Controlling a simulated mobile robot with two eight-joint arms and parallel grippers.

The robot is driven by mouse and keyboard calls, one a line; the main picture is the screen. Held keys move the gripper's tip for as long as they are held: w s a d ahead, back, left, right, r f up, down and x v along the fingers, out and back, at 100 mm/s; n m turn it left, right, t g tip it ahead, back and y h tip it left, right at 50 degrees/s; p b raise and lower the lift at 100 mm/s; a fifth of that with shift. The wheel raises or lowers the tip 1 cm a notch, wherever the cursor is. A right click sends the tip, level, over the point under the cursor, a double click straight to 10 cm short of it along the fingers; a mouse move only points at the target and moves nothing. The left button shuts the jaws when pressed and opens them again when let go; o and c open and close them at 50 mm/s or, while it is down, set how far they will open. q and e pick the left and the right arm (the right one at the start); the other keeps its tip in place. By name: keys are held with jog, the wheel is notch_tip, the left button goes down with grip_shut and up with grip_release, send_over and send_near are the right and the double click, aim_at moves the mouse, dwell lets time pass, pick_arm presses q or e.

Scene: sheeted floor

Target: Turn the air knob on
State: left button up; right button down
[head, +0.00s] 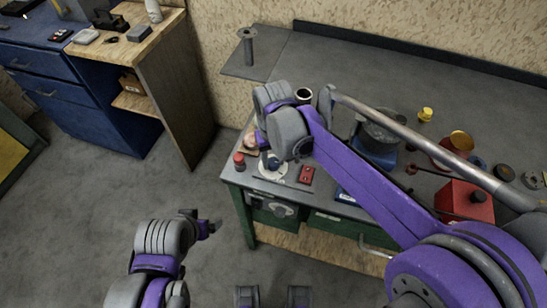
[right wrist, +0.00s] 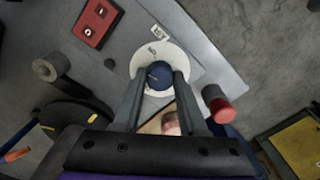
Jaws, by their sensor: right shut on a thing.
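The air knob is a round blue knob (right wrist: 159,75) on a white round dial plate (right wrist: 176,61), set on the grey panel. In the right wrist view my right gripper (right wrist: 158,82) has one finger on each side of the knob and is shut on it. In the head view my right gripper (head: 268,158) reaches down over the white dial (head: 272,172) near the workbench's front left corner, and the wrist hides part of it. My left gripper (head: 208,228) is off the bench at lower left, over the floor; its finger gap is unclear.
A red box with two buttons (head: 306,174) and a red-capped cylinder (head: 239,160) flank the dial. Open floor lies at left, before a blue cabinet (head: 60,85).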

aim_at(274, 162)
jog(key=m, duration=0.4)
jog(key=shift+m, duration=2.1)
jog(key=shift+c, duration=2.2)
grip_release()
notch_tip(274, 162, up, 11)
jog(key=p, duration=0.1)
